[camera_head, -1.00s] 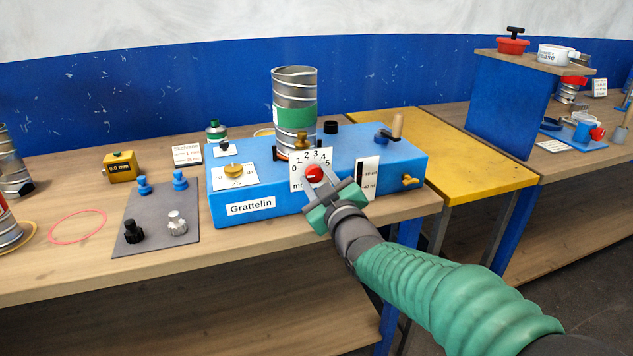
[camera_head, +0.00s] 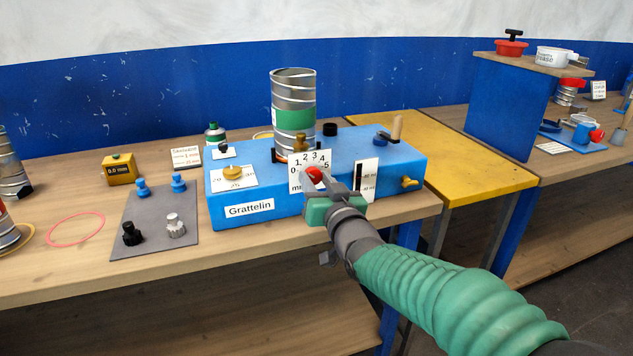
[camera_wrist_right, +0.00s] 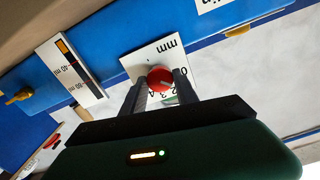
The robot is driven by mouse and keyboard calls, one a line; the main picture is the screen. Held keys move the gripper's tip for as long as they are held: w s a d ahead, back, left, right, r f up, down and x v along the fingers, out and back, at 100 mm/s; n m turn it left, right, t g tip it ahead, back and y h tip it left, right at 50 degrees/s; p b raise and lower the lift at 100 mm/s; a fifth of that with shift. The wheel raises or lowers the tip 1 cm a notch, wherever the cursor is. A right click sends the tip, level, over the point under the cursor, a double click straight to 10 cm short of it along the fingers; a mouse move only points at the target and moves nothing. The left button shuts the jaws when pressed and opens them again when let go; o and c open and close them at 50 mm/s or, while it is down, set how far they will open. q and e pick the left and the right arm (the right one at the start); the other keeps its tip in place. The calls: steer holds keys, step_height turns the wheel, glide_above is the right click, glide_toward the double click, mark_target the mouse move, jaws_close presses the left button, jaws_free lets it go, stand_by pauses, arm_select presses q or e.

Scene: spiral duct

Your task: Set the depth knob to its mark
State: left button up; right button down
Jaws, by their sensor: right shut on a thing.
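The depth knob (camera_head: 314,174) is a small red knob on the front of the blue Grattelin machine (camera_head: 290,206). It sits on a white dial plate (camera_head: 310,158) with numbers 0 to 5 and "mm". My right gripper (camera_head: 317,181) is shut on the knob, coming from the front right, and hides part of it and the plate's lower right. In the right wrist view the red knob (camera_wrist_right: 160,78) lies between the two fingers (camera_wrist_right: 158,92), with a pale pointer line on its face. The mark to match cannot be made out. My left gripper is out of view.
A metal spiral duct (camera_head: 293,95) with a green band stands on the machine. A white scale plate (camera_head: 367,180) and a brass tap (camera_head: 410,182) are right of the dial. A grey mat (camera_head: 155,240) with several small knobs lies left.

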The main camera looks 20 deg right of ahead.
steer(key=shift+f, duration=0.45)
steer(key=c, duration=0.9)
jaws_free()
steer(key=shift+r, duration=0.1)
steer(key=shift+c, duration=0.2)
steer(key=shift+r, duration=0.15)
